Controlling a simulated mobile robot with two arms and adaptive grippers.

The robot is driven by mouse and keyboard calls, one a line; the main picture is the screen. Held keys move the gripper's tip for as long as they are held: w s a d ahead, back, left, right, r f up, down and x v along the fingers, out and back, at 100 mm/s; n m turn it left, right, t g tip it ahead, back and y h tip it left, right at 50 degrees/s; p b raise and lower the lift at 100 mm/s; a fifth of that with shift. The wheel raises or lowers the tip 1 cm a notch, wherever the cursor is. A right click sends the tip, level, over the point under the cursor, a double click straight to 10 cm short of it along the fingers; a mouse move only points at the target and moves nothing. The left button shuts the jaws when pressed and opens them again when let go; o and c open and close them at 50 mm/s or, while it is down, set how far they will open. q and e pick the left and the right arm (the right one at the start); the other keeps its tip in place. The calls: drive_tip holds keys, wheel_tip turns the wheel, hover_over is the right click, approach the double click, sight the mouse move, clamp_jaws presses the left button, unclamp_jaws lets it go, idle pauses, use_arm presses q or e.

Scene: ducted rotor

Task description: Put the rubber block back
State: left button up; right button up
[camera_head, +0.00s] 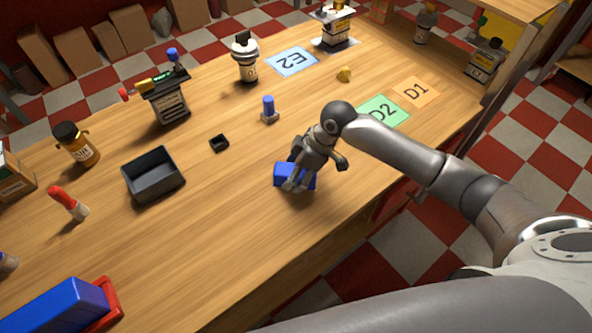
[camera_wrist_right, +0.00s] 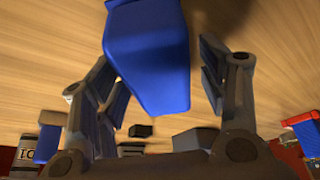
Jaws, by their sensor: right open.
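A blue block (camera_head: 281,174), the likely rubber block, lies on the wooden table near its front edge. My right gripper (camera_head: 294,184) is down over it and partly hides it. In the right wrist view the block (camera_wrist_right: 152,62) is between the two spread fingers of my right gripper (camera_wrist_right: 158,85), with a gap to the right finger. Contact on the left side is hard to tell. A larger, longer blue block (camera_head: 55,308) lies in a red holder (camera_head: 113,305) at the lower left. My left gripper is not in view.
The table front between is clear.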

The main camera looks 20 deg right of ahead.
drive_tip(key=shift+r, duration=0.1)
drive_tip(key=v, duration=1.2)
drive_tip(key=shift+a, duration=0.1)
